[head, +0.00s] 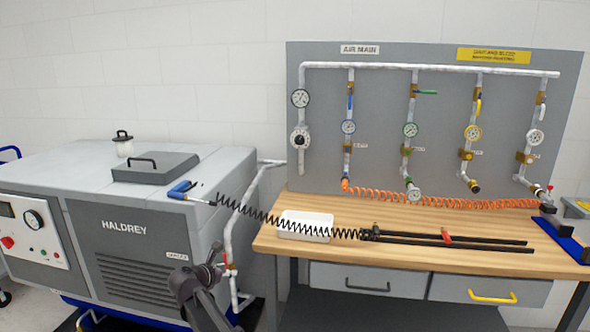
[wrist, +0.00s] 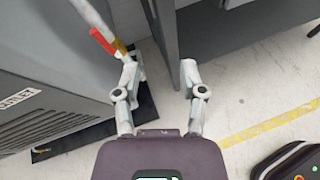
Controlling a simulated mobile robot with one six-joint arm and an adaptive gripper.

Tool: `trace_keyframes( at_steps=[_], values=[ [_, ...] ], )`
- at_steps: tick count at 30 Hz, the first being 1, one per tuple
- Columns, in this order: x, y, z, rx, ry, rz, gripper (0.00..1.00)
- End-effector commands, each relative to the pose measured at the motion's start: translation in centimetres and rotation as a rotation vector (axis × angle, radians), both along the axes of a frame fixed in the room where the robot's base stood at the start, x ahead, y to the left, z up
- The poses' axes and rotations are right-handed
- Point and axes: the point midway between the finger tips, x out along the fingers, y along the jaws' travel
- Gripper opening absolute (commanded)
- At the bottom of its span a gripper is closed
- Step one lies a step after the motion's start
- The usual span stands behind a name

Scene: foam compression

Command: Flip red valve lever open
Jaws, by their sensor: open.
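The red valve lever (wrist: 103,41) shows in the wrist view at the upper left, on a pale pipe (wrist: 92,14) beside the grey machine. It lies slantwise, just up and left of my left fingertip. In the head view a small red part (head: 230,267) shows on the pipe (head: 229,235) right of the machine, partly hidden by my gripper (head: 213,262). In the wrist view my gripper (wrist: 159,68) is open, with nothing between its fingers. I cannot tell whether the left finger touches the lever.
The HALDREY machine (head: 125,228) stands close on the left. The wooden bench (head: 385,262) with drawers is on the right. A pipe panel (head: 325,125) with gauges stands behind it. Black coiled hose (head: 265,213) spans from machine to bench. Bare floor (wrist: 225,100) shows below.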

Motion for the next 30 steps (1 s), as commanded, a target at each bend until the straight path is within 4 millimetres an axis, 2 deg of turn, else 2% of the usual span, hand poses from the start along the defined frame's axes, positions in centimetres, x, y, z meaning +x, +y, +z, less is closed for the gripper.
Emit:
trace_keyframes(
  at_steps=[8,14,21,30],
  values=[
    [-0.6,-6.4,-2.8,0.192,0.012,-0.182,0.53],
    [-2.3,-13.6,-6.2,0.426,0.013,-0.425,0.53],
    [-5.7,-22.1,-10.3,0.729,-0.009,-0.794,0.53],
    [-11.5,-30.3,-14.8,1.052,-0.070,-1.292,0.53]
  ],
)
